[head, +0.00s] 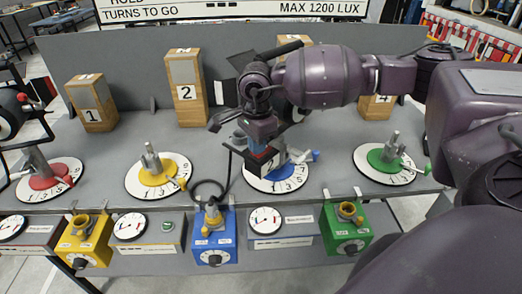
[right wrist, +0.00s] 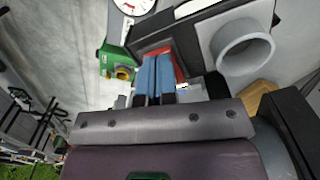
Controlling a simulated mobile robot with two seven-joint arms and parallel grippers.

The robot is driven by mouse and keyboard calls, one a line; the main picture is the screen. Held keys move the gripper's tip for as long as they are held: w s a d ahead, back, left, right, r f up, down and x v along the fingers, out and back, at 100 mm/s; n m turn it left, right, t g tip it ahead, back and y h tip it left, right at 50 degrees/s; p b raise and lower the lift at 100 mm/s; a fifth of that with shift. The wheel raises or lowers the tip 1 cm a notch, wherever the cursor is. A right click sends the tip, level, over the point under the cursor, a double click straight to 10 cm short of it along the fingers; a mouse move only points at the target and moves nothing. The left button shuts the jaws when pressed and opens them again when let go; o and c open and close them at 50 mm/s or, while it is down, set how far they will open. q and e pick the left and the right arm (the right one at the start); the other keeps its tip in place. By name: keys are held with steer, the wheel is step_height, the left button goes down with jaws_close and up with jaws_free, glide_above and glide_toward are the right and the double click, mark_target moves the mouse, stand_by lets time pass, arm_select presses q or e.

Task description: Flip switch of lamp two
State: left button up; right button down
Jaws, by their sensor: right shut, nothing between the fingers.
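The wooden block marked 2 (head: 186,88) stands upright at the back of the grey bench, left of my right arm. I cannot make out a switch on it. My right gripper (head: 259,160) points down over the white dial with the blue hub (head: 280,180), right of and in front of block 2, and partly hides the dial. In the right wrist view its blue fingers (right wrist: 156,66) are together and hold nothing. A red part (right wrist: 178,62) shows beside them. I cannot tell whether the gripper touches anything. My left gripper does not show clearly.
Blocks marked 1 (head: 92,104) and 4 (head: 378,104) stand along the back panel; my arm mostly hides another between them. Dials with red (head: 47,178), yellow (head: 158,176) and green (head: 392,165) hubs line the bench. Yellow, blue and green boxes hang at its front edge.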

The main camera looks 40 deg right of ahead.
steer(key=shift+f, duration=0.15)
steer(key=shift+r+p, duration=0.3)
steer(key=shift+r, duration=0.4)
steer(key=shift+r+p, duration=0.5)
steer(key=shift+r, duration=0.6)
steer(key=shift+r+p, duration=0.45)
steer(key=shift+r, duration=0.65)
steer(key=shift+r+p, duration=0.3)
steer(key=shift+r, duration=0.35)
